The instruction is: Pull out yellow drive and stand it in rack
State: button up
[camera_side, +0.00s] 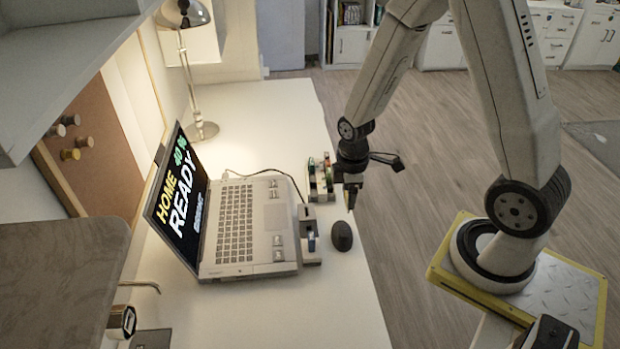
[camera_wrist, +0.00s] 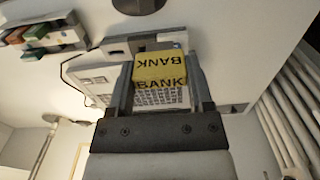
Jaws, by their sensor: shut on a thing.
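The yellow drive (camera_wrist: 160,68), marked BANK, sits between the two fingers of my gripper (camera_wrist: 161,84) in the wrist view. My gripper is shut on it. In the side view my gripper (camera_side: 351,192) hangs near the right edge of the desk, beside the rack and above the mouse; I cannot make out the drive there. The rack (camera_side: 312,192) stands behind the laptop's right side and holds small coloured drives. It also shows at the upper left of the wrist view (camera_wrist: 60,42), with red and green pieces in it. The grey dock (camera_side: 311,257) is beside the laptop with a bluish piece in it.
The open laptop (camera_side: 245,225) has HOME and READY on its screen. A dark mouse (camera_side: 341,236) lies right of the dock, near the desk edge. A lamp (camera_side: 201,131) stands at the back. The front of the white desk (camera_side: 290,310) is clear.

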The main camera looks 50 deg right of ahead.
jog(key=shift+r, duration=0.6)
jog(key=shift+r, duration=0.7)
jog(key=shift+r, duration=0.8)
jog(key=w+d+f, duration=0.4)
jog(key=w+d, duration=0.2)
jog(key=w, duration=0.3)
jog(key=w+d+f, duration=0.5)
jog(key=w+d, duration=0.1)
jog(key=w, duration=0.4)
jog(key=shift+d, duration=0.15)
jog(key=shift+w, duration=0.1)
jog(key=shift+f, duration=0.2)
